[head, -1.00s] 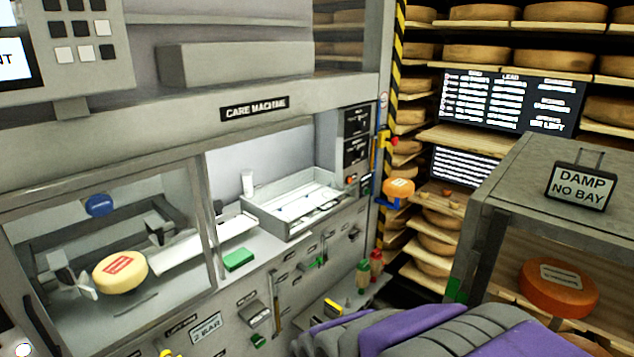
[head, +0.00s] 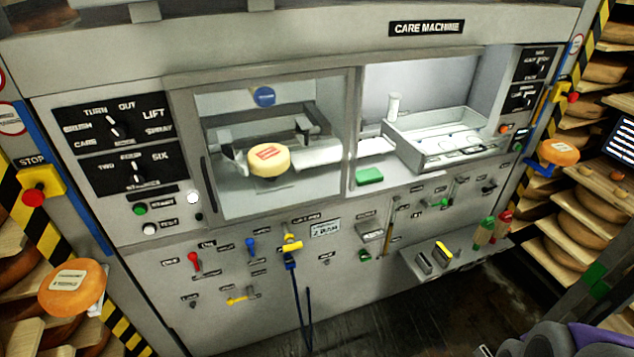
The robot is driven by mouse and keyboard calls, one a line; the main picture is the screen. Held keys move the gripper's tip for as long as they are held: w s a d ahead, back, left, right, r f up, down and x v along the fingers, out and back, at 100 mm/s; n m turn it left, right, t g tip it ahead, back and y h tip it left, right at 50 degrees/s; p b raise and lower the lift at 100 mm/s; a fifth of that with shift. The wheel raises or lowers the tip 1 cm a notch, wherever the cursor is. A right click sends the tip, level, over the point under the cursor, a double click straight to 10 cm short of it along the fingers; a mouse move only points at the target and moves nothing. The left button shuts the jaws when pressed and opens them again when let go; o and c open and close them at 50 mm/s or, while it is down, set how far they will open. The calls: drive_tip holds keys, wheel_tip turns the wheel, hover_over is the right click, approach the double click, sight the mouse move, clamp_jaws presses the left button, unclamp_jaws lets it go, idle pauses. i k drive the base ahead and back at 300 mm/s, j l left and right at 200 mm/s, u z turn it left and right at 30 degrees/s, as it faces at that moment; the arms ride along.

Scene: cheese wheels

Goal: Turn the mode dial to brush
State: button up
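The care machine (head: 330,60) fills most of the head view. On its left end is a black panel (head: 85,112) with a dial (head: 114,129). Around this dial are the words brush, turn, out, lift, spray and care. Its pale mark seems to lean to the upper left, but I cannot tell which word it points to. Brush is at the left of this panel. A second dial (head: 136,172) sits on the panel just below. My gripper is not in view; only a purple and grey part of my arm shows at the lower right corner, far from the dial.
A yellow stop box with a red button (head: 34,198) is at the left. An orange cheese wheel (head: 72,287) is below it. A yellow wheel (head: 269,160) sits behind the machine's window. Levers stick out along the lower front. A small shelf (head: 455,262) juts out at right.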

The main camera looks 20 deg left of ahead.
sight(118, 131)
drive_tip(key=u, duration=1.05)
